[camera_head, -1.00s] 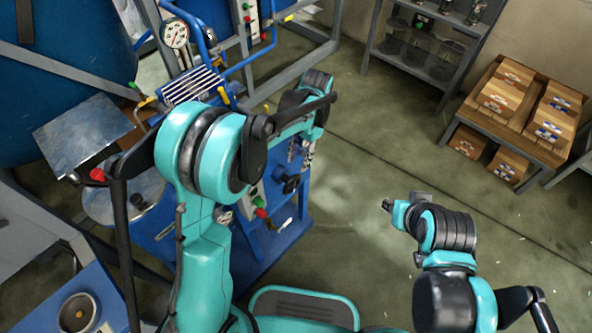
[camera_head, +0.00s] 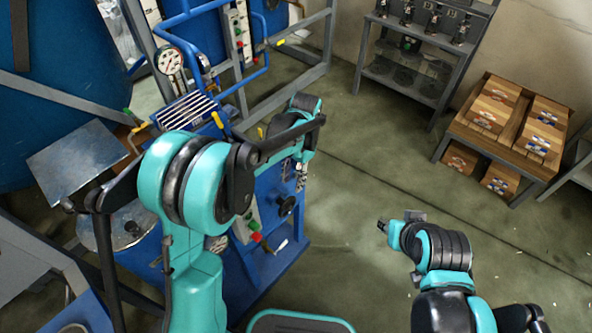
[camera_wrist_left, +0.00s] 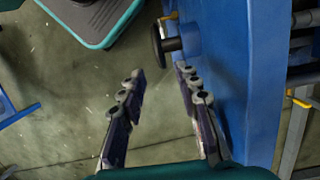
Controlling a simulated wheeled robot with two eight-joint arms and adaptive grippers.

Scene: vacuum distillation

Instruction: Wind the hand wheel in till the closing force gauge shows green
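The hand wheel (camera_head: 287,205) is a small black wheel on the side of the blue machine (camera_head: 266,190). In the left wrist view the wheel (camera_wrist_left: 158,46) stands out from the blue side on a short dark shaft, beyond the fingertips. My left gripper (camera_head: 301,176) is beside the machine, close to the wheel. Its two fingers (camera_wrist_left: 160,76) are apart with nothing between them. A round white dial (camera_head: 169,61) with red on it stands at the machine's top; I cannot tell if it is the closing force gauge. My right gripper (camera_head: 383,226) is over open floor, its fingers too small to read.
A red knob (camera_head: 256,237) and a pale-handled lever (camera_head: 280,246) sit low on the machine near the wheel. Blue pipes and a grey frame (camera_head: 300,70) stand behind. A table with boxes (camera_head: 475,150) is at right. The floor between is clear.

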